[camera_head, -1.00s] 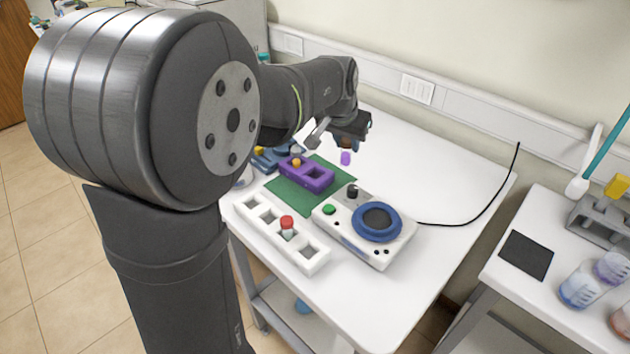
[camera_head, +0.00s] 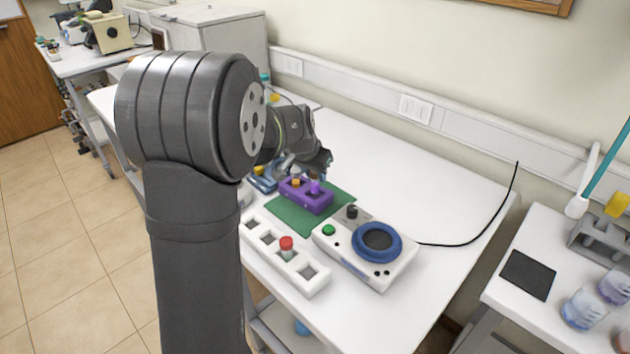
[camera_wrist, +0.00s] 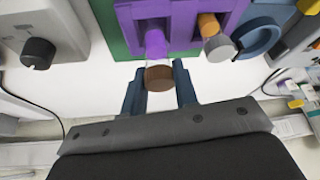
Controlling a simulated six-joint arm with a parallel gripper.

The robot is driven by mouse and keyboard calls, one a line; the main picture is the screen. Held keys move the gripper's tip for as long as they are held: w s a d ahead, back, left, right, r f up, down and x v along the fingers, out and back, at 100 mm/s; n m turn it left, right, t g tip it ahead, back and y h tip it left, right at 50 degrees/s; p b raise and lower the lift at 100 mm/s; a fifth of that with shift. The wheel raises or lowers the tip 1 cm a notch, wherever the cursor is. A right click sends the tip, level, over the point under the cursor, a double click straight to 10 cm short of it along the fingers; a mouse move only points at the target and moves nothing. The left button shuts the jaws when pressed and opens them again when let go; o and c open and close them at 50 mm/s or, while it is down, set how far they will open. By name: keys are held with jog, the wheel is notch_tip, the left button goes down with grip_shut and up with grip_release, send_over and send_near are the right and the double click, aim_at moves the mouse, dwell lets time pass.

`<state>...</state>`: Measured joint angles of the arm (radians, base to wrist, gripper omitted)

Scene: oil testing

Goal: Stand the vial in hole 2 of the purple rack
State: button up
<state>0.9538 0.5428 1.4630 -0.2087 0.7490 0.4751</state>
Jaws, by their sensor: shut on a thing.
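My gripper (camera_wrist: 158,80) is shut on the vial (camera_wrist: 155,45), which has purple contents and a brown cap, with one finger on each side of the cap. In the head view my gripper (camera_head: 318,163) is above the purple rack (camera_head: 318,206), and the vial (camera_head: 315,187) hangs under it at the rack's right part. The purple rack (camera_wrist: 183,12) also shows in the wrist view, with the vial's lower end overlapping it. I cannot tell whether that end is inside a hole.
A vial with orange contents and a grey cap (camera_wrist: 217,43) stands in the rack beside the held vial. A green mat (camera_head: 281,214) lies under the rack. A white rack (camera_head: 314,284) with a red-capped vial (camera_head: 287,247) and a device with a blue ring (camera_head: 377,260) stand in front.

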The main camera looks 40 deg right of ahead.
jog(key=shift+f, duration=1.35)
jog(key=shift+f, duration=0.1)
jog(key=o, duration=1)
jog(key=shift+c, duration=0.2)
jog(key=v, duration=1.2)
